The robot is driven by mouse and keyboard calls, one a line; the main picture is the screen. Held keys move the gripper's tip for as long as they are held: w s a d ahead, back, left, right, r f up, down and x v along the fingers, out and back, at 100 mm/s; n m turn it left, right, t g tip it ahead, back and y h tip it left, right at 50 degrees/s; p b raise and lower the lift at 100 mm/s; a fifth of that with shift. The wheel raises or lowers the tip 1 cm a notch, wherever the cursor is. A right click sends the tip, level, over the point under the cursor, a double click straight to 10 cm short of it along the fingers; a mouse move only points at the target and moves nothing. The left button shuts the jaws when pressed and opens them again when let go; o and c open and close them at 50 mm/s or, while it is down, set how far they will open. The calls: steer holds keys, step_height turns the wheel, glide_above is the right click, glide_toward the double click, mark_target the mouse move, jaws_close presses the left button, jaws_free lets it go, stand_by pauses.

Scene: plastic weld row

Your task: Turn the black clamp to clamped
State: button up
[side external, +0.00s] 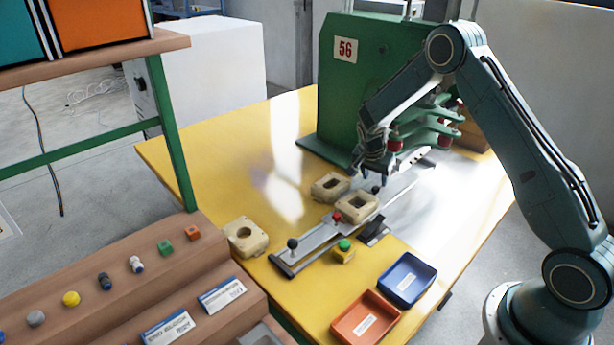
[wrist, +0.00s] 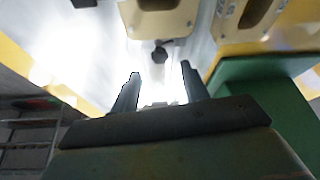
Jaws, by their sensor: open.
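A clamp with a black knob (side external: 376,190) stands on the metal rail just beyond the tan blocks. A black knob also shows in the wrist view (wrist: 160,53), ahead of and between the fingertips. Another black-knobbed handle (side external: 292,243) stands upright at the near end of the rail, and a red-knobbed one (side external: 337,216) is between them. My gripper (side external: 368,177) is close above the far black knob; in the wrist view its fingers (wrist: 159,71) are apart with nothing between them. I cannot tell the clamp's setting.
Tan blocks (side external: 362,208) (side external: 329,186) sit at the rail; another tan block (side external: 246,237) lies left. The green machine (side external: 345,85) stands behind my gripper. A yellow box with a green button (side external: 343,251), a blue tray (side external: 407,279) and an orange tray (side external: 366,318) are nearer.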

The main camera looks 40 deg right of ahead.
mark_target(376, 188)
steer(key=shift+x, duration=2.15)
steer(key=c, duration=1)
